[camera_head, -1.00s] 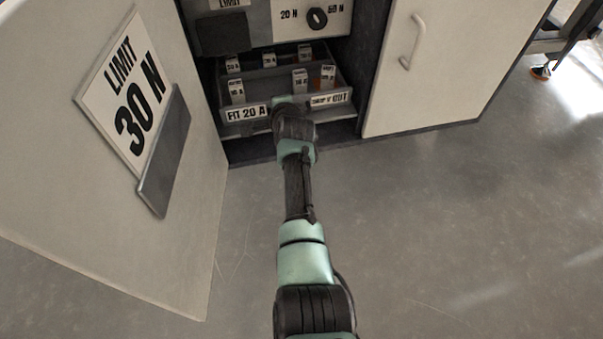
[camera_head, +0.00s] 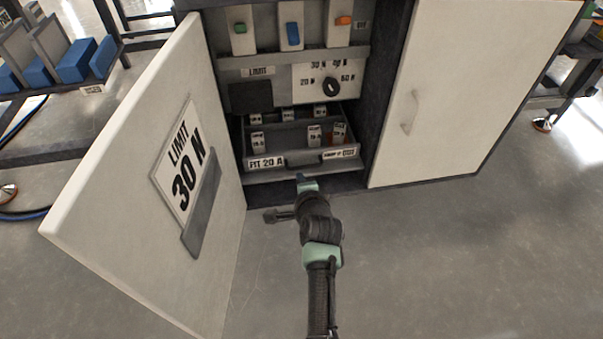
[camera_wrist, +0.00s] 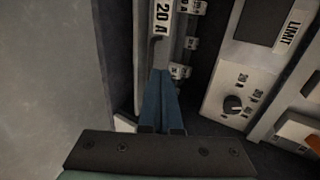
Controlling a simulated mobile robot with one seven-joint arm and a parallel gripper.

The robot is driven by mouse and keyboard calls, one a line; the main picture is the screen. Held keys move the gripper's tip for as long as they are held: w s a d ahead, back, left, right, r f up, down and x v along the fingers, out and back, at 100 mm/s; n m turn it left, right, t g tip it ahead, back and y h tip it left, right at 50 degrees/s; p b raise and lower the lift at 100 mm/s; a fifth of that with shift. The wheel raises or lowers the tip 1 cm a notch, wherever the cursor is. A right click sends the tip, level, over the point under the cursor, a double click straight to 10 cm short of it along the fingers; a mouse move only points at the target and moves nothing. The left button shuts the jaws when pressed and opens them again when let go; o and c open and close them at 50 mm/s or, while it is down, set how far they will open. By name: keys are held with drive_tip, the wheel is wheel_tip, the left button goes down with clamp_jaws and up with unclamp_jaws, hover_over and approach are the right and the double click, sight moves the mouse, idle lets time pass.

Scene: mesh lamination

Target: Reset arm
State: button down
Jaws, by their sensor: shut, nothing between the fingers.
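My gripper (camera_head: 300,178) is in front of the open cabinet, just below the front of the drawer in the head view. In the wrist view its two blue fingers (camera_wrist: 161,101) lie together, with nothing seen between them. The drawer (camera_head: 303,160) is pulled out and carries a "FIT 20 A" label (camera_head: 266,163). Several light-coloured labelled pieces (camera_head: 257,139) stand in it. In the wrist view the fingertips overlap the drawer area; I cannot tell whether they touch it.
The left cabinet door (camera_head: 110,215) stands open with a "LIMIT 30 N" sign (camera_head: 183,172). The right door (camera_head: 455,90) has a handle. Above the drawer is a panel with a black knob (camera_head: 330,88), then coloured switches (camera_head: 293,34). Floor (camera_head: 450,260) to the right is clear.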

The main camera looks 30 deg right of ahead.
drive_tip(key=shift+s+a+r, duration=0.1)
drive_tip(key=shift+s+r, duration=0.05)
drive_tip(key=shift+s, duration=0.15)
